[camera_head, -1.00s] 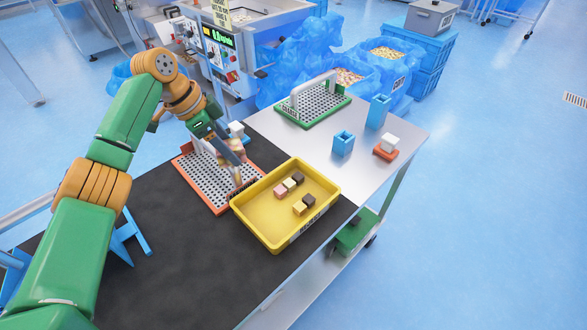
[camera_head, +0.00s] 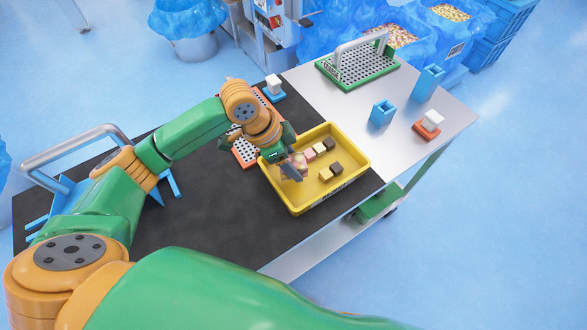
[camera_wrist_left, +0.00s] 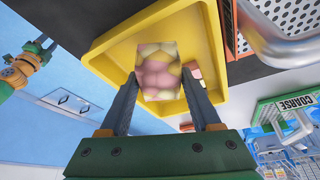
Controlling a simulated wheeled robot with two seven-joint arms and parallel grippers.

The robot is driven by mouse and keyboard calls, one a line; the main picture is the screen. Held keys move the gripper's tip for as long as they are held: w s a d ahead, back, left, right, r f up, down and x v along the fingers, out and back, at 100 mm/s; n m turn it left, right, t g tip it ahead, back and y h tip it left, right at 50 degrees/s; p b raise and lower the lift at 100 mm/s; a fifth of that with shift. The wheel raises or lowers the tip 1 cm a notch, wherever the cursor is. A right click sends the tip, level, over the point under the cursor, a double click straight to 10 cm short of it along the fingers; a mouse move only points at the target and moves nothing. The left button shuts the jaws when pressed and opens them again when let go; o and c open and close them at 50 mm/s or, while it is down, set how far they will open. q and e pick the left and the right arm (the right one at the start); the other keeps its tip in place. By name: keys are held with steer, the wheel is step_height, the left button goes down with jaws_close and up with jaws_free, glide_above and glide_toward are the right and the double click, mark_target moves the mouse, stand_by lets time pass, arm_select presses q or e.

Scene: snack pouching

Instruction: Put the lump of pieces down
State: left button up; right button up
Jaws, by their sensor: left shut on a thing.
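My left gripper (camera_head: 291,172) is shut on the lump of pieces (camera_wrist_left: 157,72), a block of pressed pink and pale-yellow bits. It holds the lump over the left part of the yellow tray (camera_head: 345,192); I cannot tell whether it touches the tray floor. In the left wrist view the lump sits between the two fingers, with the yellow tray (camera_wrist_left: 115,62) behind it. Several small pieces lie in the tray, among them a dark one (camera_head: 337,168) and a yellow one (camera_head: 325,175). A green and orange arm end, apparently my right gripper (camera_wrist_left: 42,44), shows small at the left.
An orange perforated rack (camera_head: 246,153) stands left of the tray, partly hidden by my arm. A green rack with a handle (camera_head: 357,70), blue holders (camera_head: 382,112) and a white block on an orange base (camera_head: 428,124) stand on the steel top. The dark mat (camera_head: 190,220) is clear in front.

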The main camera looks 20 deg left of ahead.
arm_select(q)
steer(key=f, duration=0.3)
steer(key=shift+s+d+f+p, duration=0.2)
steer(key=shift+s+f+p, duration=0.1)
steer(key=shift+f+p, duration=0.05)
steer(key=shift+w, duration=0.1)
steer(key=shift+f, duration=0.1)
steer(key=o, duration=1.3)
steer(key=v, duration=1.2)
